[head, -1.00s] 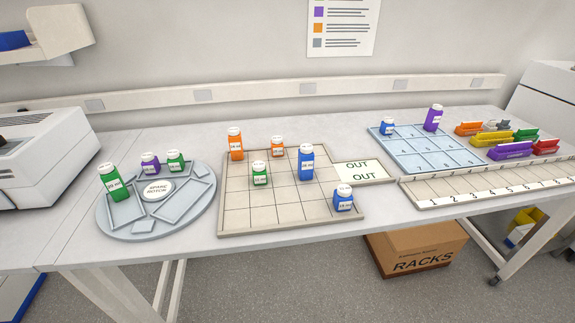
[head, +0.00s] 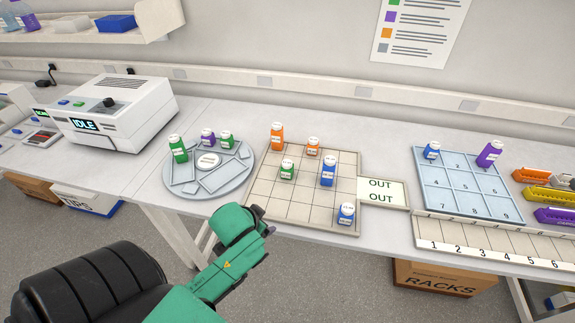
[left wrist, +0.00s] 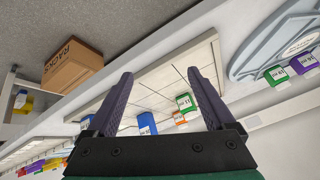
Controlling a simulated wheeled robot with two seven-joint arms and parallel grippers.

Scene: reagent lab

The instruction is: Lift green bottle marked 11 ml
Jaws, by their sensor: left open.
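Three green bottles show in the head view. A short one (head: 287,171) stands upright on the gridded board, a tall one (head: 178,150) and a short one (head: 227,140) on the round grey rotor plate. Their labels are too small to read surely; the short board bottle's looks like 11 ml in the left wrist view (left wrist: 185,103). My left gripper (left wrist: 161,73) is open and empty, with that bottle appearing beyond and between its fingers, apart from them. In the head view my left arm reaches toward the table's front edge; its fingers are hard to make out. My right gripper is unseen.
The gridded board (head: 265,205) also carries orange bottles (head: 277,135) and blue bottles (head: 328,171). A purple bottle (head: 208,137) stands between the green ones on the rotor plate (head: 167,185). A blue numbered tray (head: 430,200) lies right. The board's front-left squares are free.

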